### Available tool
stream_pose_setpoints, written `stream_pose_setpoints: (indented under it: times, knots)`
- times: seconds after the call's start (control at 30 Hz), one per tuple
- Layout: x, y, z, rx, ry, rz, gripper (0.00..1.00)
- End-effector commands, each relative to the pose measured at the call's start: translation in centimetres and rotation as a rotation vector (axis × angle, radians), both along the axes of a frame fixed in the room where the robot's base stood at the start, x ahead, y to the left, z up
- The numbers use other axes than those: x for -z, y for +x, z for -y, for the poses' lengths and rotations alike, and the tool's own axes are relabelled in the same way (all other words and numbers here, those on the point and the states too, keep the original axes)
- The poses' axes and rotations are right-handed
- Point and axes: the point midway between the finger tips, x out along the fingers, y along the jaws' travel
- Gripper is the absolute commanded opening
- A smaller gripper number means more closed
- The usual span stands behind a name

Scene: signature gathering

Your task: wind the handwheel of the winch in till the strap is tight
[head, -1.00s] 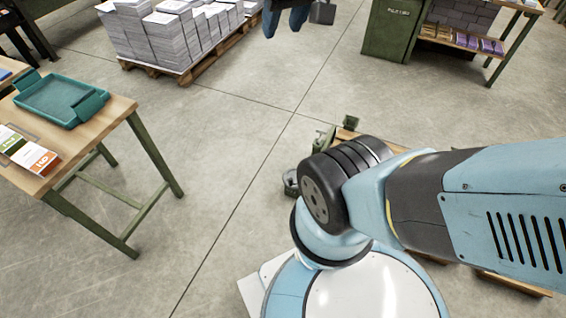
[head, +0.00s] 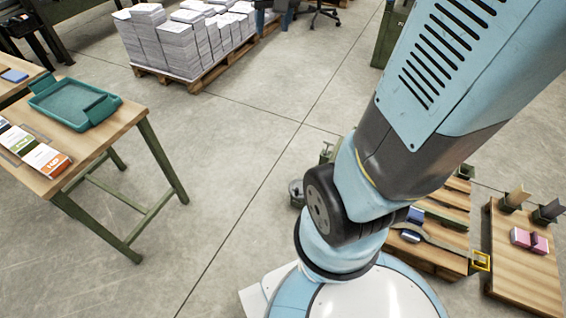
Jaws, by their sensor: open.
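My gripper is not in view; my arm rises from the base and runs out at the upper right. No handwheel can be made out. A dark round part (head: 297,192) and a green metal part (head: 326,152) show left of my arm; I cannot tell whether they belong to the winch.
A workbench (head: 75,165) with a teal tray (head: 75,105) stands at the left. Paper stacks (head: 185,40) fill a pallet at the back. The floor between is clear.

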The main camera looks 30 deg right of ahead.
Motion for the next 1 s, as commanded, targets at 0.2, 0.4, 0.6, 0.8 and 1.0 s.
stream_pose_setpoints:
  times: [0.2, 0.4, 0.6, 0.8, 1.0]
  knots:
    - [4.1, 5.6, 1.9, 0.058, 0.011, -0.042, 0.52]
    - [8.6, 10.1, 3.7, 0.111, 0.02, -0.074, 0.52]
    - [14.0, 14.0, 5.6, 0.161, 0.031, -0.106, 0.52]
    - [20.2, 17.1, 7.6, 0.211, 0.042, -0.137, 0.52]
    - [27.2, 19.4, 9.5, 0.262, 0.055, -0.169, 0.52]
